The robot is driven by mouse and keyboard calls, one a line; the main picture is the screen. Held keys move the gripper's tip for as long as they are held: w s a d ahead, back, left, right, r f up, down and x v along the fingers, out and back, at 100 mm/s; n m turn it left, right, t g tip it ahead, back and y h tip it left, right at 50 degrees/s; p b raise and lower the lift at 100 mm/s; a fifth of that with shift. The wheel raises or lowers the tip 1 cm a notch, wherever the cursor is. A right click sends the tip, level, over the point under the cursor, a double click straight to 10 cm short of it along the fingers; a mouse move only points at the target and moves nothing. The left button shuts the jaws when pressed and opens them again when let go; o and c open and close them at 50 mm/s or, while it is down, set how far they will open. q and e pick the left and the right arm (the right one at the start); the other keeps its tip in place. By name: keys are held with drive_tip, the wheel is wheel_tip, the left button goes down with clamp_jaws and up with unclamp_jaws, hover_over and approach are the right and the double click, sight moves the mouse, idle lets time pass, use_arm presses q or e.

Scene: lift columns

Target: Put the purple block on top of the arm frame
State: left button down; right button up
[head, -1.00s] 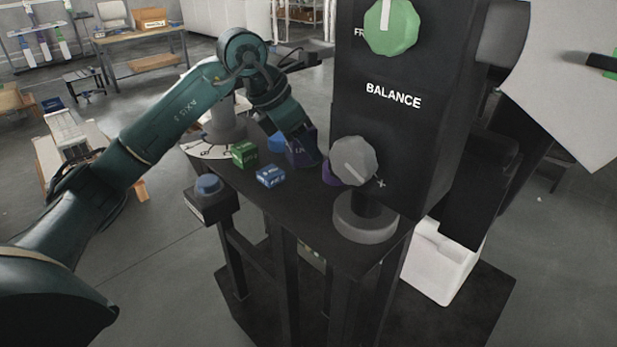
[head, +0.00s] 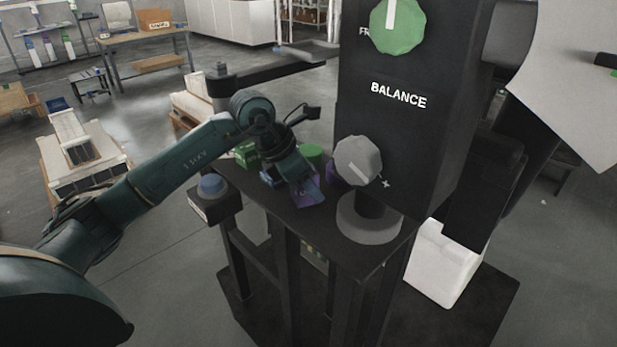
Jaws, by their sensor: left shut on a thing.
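A purple block (head: 310,194) is at the jaws of my left gripper (head: 303,188), low over the dark shelf (head: 298,219). The gripper is shut on it, and the fingers hide part of the block. A dark horizontal arm (head: 275,70) reaches left from behind the black column; it may be the arm frame, but I cannot tell for sure. Its top looks bare. My left gripper is below and in front of it. My right gripper is not in view.
Near the gripper are a green block (head: 246,153), a blue block (head: 268,178), a green round piece (head: 311,153) and another purple piece (head: 331,173). The black BALANCE column (head: 398,130) and grey knob (head: 358,160) stand close right. A blue button (head: 211,186) is at left.

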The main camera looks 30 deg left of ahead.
use_arm(q)
drive_tip(key=shift+r, duration=0.15)
drive_tip(key=c, duration=0.8)
unclamp_jaws()
drive_tip(key=shift+f, duration=0.2)
drive_tip(key=v, duration=1.2)
drive_tip(key=shift+r, duration=0.1)
